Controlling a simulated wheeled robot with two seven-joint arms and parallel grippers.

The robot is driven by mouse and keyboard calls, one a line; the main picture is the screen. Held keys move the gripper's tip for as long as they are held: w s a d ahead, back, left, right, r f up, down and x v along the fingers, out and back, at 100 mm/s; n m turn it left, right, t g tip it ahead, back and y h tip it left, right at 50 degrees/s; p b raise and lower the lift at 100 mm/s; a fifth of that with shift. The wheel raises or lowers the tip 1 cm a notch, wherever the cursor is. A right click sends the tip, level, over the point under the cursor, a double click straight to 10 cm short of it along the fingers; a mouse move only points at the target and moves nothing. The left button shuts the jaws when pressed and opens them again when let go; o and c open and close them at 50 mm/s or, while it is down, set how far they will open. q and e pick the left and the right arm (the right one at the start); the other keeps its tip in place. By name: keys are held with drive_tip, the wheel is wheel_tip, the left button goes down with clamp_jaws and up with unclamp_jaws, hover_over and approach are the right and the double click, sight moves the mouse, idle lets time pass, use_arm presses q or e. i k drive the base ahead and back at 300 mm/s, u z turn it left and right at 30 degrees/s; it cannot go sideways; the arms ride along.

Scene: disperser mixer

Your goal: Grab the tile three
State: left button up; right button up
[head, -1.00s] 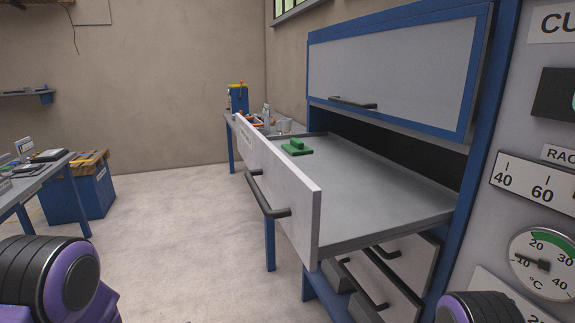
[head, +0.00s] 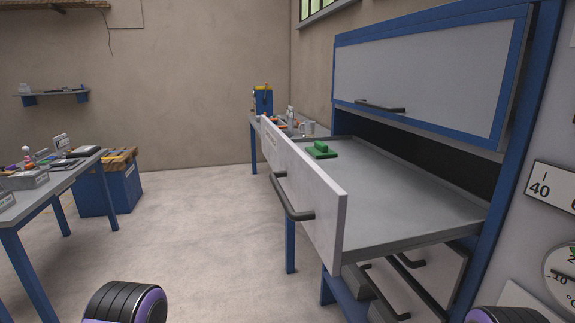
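A small green object (head: 320,149), a flat plate with a raised block on it, lies in the open drawer (head: 400,200) near its far left end. No number can be read on it, so I cannot tell whether it is tile three. Purple and black parts of my arms show at the bottom left and bottom right edges. Neither gripper is in view.
The drawer's white front (head: 300,190) with a dark handle (head: 290,198) juts into the room. A cabinet door (head: 430,78) is shut above. A cluttered table (head: 35,200) stands at left. Floor between is clear.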

sight(62, 163)
drive_tip(key=u, duration=0.05)
drive_tip(key=k, duration=0.5)
drive_tip(key=u, duration=2.45)
drive_tip(key=k, duration=0.7)
drive_tip(key=z, duration=1)
drive_tip(key=i, duration=1.6)
drive_tip(key=z, duration=0.2)
